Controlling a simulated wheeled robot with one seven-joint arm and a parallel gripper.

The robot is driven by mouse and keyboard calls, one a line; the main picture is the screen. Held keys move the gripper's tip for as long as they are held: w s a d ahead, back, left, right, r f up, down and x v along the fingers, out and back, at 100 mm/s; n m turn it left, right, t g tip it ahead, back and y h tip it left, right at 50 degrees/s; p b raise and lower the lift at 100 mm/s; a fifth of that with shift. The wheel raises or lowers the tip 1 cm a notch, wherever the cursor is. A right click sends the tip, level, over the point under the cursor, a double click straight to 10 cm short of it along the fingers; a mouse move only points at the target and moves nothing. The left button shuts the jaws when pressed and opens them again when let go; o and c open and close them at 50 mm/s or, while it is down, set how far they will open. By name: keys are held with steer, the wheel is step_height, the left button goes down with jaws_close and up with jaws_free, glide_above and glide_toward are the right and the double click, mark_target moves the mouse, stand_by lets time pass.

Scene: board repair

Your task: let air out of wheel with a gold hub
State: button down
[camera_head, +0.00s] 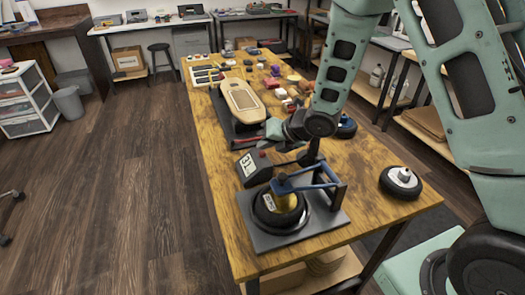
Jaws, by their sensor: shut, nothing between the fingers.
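The wheel with a gold hub (283,198) lies flat, its black tyre in a dark fixture with a blue lever arm (306,180) over it. A dark box with a red button and a display reading 31 (254,168) stands at the fixture's back left. My gripper (288,163) is low over the table, just behind the fixture and right of the display box. It is shut and empty. Its fingertips are small and dark here, so I cannot tell whether they touch anything. The wheel's valve cannot be made out.
A wheel with a pale hub (402,181) lies at the right table edge. A wheel with a blue hub (346,128) is partly behind my arm. A skateboard-like board (243,101) and several small parts lie farther back. The table's front right is clear.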

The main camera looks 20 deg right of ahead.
mark_target(266, 158)
steer(key=shift+r, duration=0.25)
step_height(266, 158, up, 5)
steer(key=p, duration=0.3)
stand_by(0.4)
stand_by(1.5)
